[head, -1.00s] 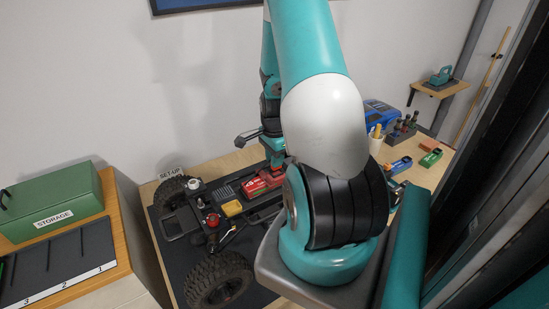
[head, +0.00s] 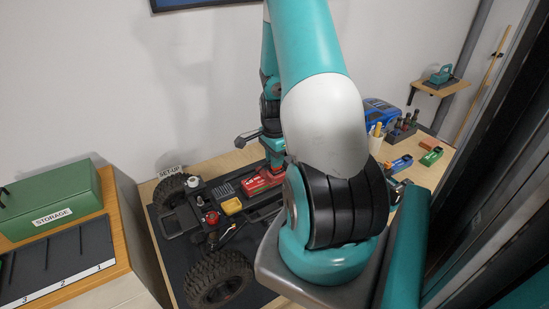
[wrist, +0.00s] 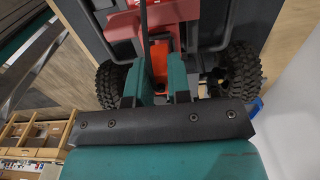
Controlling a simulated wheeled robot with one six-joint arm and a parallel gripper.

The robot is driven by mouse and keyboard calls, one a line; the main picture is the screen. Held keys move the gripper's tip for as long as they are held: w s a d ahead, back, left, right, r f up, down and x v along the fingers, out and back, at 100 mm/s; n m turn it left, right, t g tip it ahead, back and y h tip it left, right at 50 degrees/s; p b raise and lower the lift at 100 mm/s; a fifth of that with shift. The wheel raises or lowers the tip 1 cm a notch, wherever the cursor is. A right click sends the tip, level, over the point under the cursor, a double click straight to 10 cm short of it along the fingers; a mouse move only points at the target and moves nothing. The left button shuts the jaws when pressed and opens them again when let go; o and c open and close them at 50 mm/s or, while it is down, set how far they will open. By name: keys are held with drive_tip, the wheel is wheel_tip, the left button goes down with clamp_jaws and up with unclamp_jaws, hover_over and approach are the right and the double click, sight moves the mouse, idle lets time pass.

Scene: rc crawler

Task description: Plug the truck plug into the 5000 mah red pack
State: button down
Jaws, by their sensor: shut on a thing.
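The red pack (head: 262,182) lies in the middle of the truck's chassis (head: 215,190); its red body also shows at the top of the wrist view (wrist: 170,12). My gripper (head: 273,160) is low over the far end of the pack, partly hidden by my arm. In the wrist view its two teal fingers (wrist: 160,84) are shut on a small orange piece (wrist: 160,66), which looks like the truck plug. It is close to the pack. Whether the two touch or are joined is hidden. A black strip (wrist: 143,35) runs up past the left finger.
The truck's big tyres (head: 220,280) stand on a dark mat by a set-up sign. Blue (head: 400,163) and green (head: 432,157) packs lie on the bench at right, near a blue box (head: 380,110). A green storage box (head: 50,205) stands at left.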

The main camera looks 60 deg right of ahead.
drive_tip(key=shift+f+b, duration=0.5)
drive_tip(key=shift+f, duration=0.2)
drive_tip(key=c, duration=1)
unclamp_jaws()
drive_tip(key=shift+r, duration=0.1)
wheel_tip(320, 180, up, 17)
drive_tip(key=b, duration=0.2)
drive_tip(key=shift+r+b, duration=0.15)
drive_tip(key=shift+b, duration=0.25)
